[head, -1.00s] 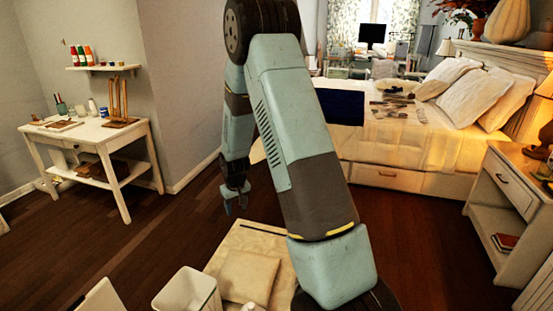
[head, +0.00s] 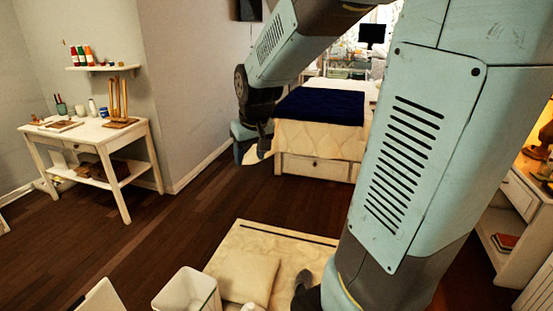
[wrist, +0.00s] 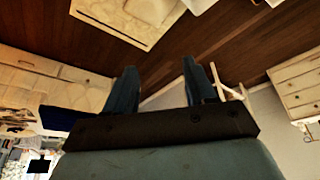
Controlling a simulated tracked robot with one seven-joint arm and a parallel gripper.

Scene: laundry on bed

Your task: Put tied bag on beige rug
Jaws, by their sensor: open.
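The beige rug (head: 290,243) lies on the dark wood floor in the lower middle of the head view. A beige cushion-like item (head: 245,277) rests on it. The rug also shows at the top of the wrist view (wrist: 118,20). My gripper (head: 264,138) is raised near the front left corner of the bed. In the wrist view my gripper's two fingers (wrist: 161,84) are apart, with only floor and furniture behind them. I cannot make out a tied bag for certain; my arm hides much of the bed.
The bed (head: 313,165) with a dark blue blanket (head: 320,106) stands behind the gripper. A white bin (head: 187,292) is beside the rug at front. A white table (head: 85,136) stands at the left wall, a nightstand (head: 517,200) at right. Floor left of the rug is clear.

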